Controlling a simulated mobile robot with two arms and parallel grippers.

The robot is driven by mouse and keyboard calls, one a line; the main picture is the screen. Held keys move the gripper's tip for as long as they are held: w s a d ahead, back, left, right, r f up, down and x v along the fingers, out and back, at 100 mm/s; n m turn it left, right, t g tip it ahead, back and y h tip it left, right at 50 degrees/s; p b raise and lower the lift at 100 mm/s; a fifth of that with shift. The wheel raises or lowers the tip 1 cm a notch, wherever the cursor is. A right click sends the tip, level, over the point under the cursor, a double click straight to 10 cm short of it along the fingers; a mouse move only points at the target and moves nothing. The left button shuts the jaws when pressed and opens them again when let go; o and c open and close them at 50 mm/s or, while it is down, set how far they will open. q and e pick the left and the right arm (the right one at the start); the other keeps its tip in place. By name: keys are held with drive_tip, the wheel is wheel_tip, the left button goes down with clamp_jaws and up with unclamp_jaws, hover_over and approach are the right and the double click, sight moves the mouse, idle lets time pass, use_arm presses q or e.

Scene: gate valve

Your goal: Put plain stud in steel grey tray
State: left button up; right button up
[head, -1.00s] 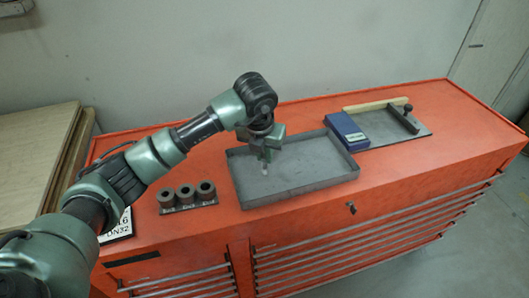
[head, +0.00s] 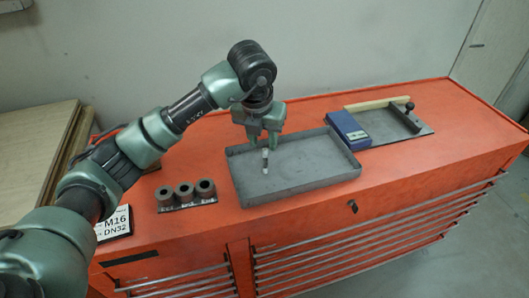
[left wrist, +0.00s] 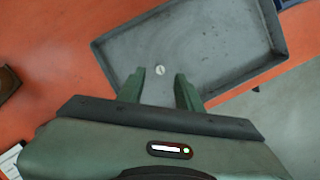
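The steel grey tray (head: 318,178) lies on the red cabinet top. The plain stud (head: 265,161), a small thin rod with a dark upper part and pale lower end, is in the tray area and looks upright. It shows nearly end-on in the left wrist view (left wrist: 160,70). My left gripper (head: 264,146) is above the tray's left part, just over the stud. In the left wrist view its two fingers (left wrist: 159,88) are spread, with a gap and no contact with the stud visible. My right gripper is not in view.
A rack of three dark sockets (head: 185,194) stands left of the tray. A blue box (head: 348,130) stands against the tray's right side, beside a grey plate (head: 412,131) with a black-knobbed bar. A white M16 DN32 label (head: 115,225) lies at the left.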

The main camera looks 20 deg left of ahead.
use_arm(q)
drive_tip(key=b+v, duration=0.1)
drive_tip(key=v, duration=0.5)
